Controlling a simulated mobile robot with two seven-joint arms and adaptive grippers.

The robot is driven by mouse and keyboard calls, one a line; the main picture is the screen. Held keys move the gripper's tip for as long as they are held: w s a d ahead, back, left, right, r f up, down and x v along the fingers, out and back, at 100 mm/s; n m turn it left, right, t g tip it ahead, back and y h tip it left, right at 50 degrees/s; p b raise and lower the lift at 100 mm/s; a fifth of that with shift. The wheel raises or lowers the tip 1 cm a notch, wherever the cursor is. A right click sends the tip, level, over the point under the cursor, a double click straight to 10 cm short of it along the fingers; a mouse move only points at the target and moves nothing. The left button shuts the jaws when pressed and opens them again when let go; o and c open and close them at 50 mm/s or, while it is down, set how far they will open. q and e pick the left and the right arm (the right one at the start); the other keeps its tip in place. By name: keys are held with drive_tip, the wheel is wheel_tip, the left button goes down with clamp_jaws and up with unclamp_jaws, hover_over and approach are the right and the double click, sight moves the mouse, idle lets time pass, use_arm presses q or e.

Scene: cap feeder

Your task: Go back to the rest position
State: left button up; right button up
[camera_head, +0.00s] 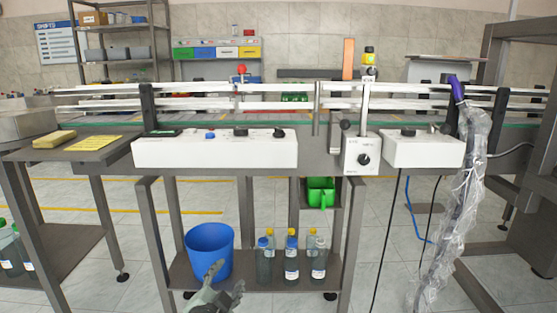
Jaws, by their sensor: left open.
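My left gripper (229,283) shows at the bottom of the head view, low in front of the blue bucket (209,250). Its fingers are apart and nothing shows between them. Whether it touches the bucket cannot be told. My right gripper is not in view. The cap feeder line (300,100) runs across the middle of the view with white rails and white control boxes (215,152) below them.
Several capped bottles (291,262) stand on the lower shelf right of the bucket. A grey side table (95,154) is at the left. A plastic-wrapped hose (462,200) hangs at the right. Open tiled floor (390,270) shows between the frame and hose.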

use_arm(q)
drive_tip(key=s+a+f+n+g+y, duration=0.1)
drive_tip(key=s+a+f+n+g, duration=0.2)
drive_tip(key=s+f, duration=0.4)
drive_tip(key=s+a+f+n+g+y, duration=0.1)
drive_tip(key=s+a+f+n+g, duration=0.1)
drive_tip(key=s+a+f, duration=0.45)
drive_tip(key=s+a+f+n+g, duration=0.2)
drive_tip(key=s+f, duration=0.4)
drive_tip(key=s, duration=0.4)
drive_tip(key=s+a+f+n+g+y, duration=0.1)
drive_tip(key=s+a+f+n+g, duration=0.1)
drive_tip(key=s+f+g, duration=0.3)
drive_tip(key=s+a+f, duration=0.1)
drive_tip(key=s, duration=0.3)
drive_tip(key=shift+s+f, duration=0.35)
drive_tip(key=shift+a, duration=0.1)
